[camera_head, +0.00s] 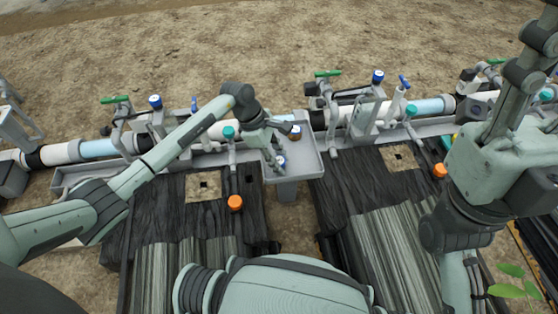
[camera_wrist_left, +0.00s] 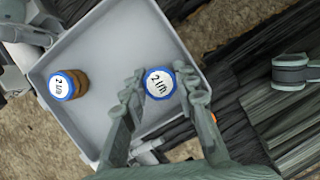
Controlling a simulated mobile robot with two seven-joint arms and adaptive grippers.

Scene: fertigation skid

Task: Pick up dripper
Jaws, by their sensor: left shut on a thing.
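A dripper with a white top marked "2 l/h" and a blue rim (camera_wrist_left: 159,82) sits between the fingers of my left gripper (camera_wrist_left: 165,88). In the head view this dripper (camera_head: 280,161) shows at the tips of my left gripper (camera_head: 275,163), over the grey tray (camera_head: 309,165). The gripper is shut on it. Its lower body is hidden. A second dripper (camera_wrist_left: 68,85), with a brown body and the same marked top, stands in the tray; it also shows in the head view (camera_head: 296,132).
Pipes with valves (camera_head: 220,130) run behind the tray. Orange caps (camera_head: 235,203) stand out on the dark slatted covers (camera_head: 180,240) in front. A green leaf plant (camera_head: 510,282) is at the lower right. Bare soil (camera_head: 250,50) lies beyond the pipes.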

